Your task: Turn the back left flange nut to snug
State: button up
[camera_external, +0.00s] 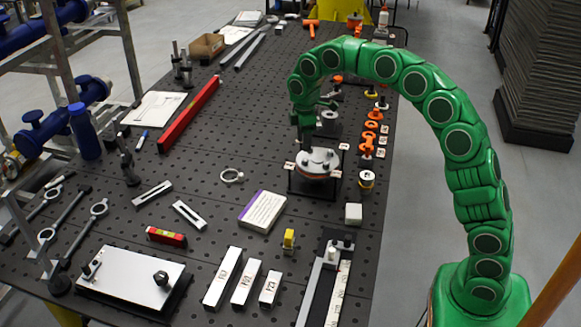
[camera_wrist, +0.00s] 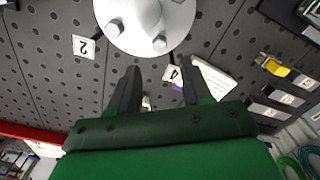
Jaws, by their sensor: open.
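A round silver flange (camera_external: 316,161) with an orange-brown edge sits on a dark stand near the table's right side. Numbered tags surround it. In the wrist view the flange (camera_wrist: 150,12) is cut off by the top edge; hex nuts show on it, one at left (camera_wrist: 115,27) and one at lower middle (camera_wrist: 160,43). I cannot tell for sure which is the back left nut. My gripper (camera_external: 306,138) is just above the flange's back left part. In the wrist view my gripper (camera_wrist: 163,72) is open, with nothing seen between its fingers.
Orange fittings (camera_external: 370,138) stand in a row right of the flange. A clamp ring (camera_external: 231,175) lies left. A red bar (camera_external: 189,114) lies farther left.

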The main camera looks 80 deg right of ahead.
aim_at(304, 160)
jog(key=shift+f, duration=3.55)
grip_shut()
